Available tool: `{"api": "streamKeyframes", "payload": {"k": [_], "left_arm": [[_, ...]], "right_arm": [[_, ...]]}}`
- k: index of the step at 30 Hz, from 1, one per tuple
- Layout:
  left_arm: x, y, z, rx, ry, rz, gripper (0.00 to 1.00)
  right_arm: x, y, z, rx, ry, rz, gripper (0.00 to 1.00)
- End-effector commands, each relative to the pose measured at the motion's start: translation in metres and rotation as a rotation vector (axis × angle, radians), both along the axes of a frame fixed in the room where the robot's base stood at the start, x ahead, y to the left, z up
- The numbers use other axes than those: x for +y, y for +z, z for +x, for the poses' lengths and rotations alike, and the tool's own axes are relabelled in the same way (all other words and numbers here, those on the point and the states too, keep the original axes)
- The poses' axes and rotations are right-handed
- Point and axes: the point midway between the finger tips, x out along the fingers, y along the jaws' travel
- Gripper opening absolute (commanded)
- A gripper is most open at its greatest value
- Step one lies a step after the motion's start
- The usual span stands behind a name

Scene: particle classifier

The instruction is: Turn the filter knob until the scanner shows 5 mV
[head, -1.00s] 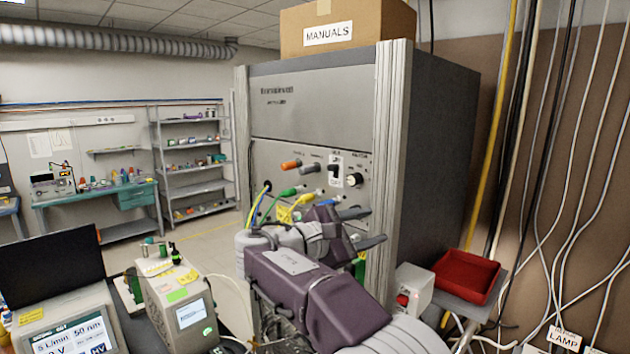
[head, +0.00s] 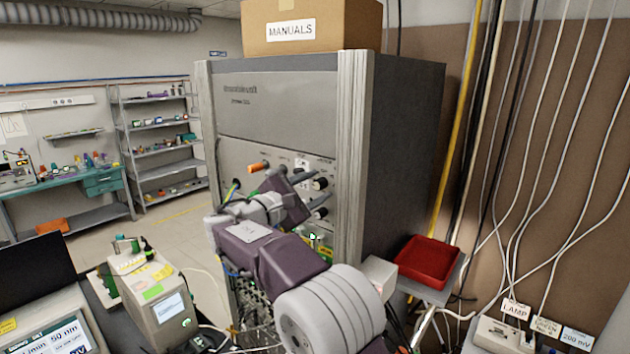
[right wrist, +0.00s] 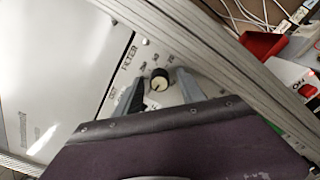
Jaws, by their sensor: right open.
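The filter knob (right wrist: 160,84) is a black knob with a cream face, beside the printed word FILTER in the right wrist view. It also shows on the rack's front panel in the head view (head: 320,184). My right gripper (right wrist: 159,77) is open, with one grey finger on each side of the knob; I cannot tell whether they touch it. In the head view, the right gripper (head: 317,185) reaches up to the panel. No mV reading that I can identify as the scanner's is legible. My left gripper is not in view.
The grey rack (head: 405,150) carries a MANUALS box (head: 310,28). An orange knob (head: 258,167) and cables are left of my right gripper. A red tray (head: 428,262) stands right of the rack. Instruments with screens (head: 60,340) (head: 168,308) stand at lower left.

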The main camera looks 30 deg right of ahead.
Motion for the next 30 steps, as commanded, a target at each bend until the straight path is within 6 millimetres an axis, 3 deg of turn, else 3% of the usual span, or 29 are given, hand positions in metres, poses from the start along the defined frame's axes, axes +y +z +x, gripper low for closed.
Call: {"api": "streamKeyframes", "payload": {"k": [6,12,20,30], "left_arm": [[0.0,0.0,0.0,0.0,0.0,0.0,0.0],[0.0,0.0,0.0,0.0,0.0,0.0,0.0],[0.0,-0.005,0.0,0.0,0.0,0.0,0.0],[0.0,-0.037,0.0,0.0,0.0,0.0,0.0]], "right_arm": [[-0.001,-0.001,0.0,0.0,0.0,0.0,0.47],[-0.001,-0.001,0.0,0.0,0.0,0.0,0.0],[-0.001,-0.002,0.0,-0.019,0.0,0.007,0.0],[-0.001,-0.006,0.0,-0.204,0.0,0.083,0.0]]}}
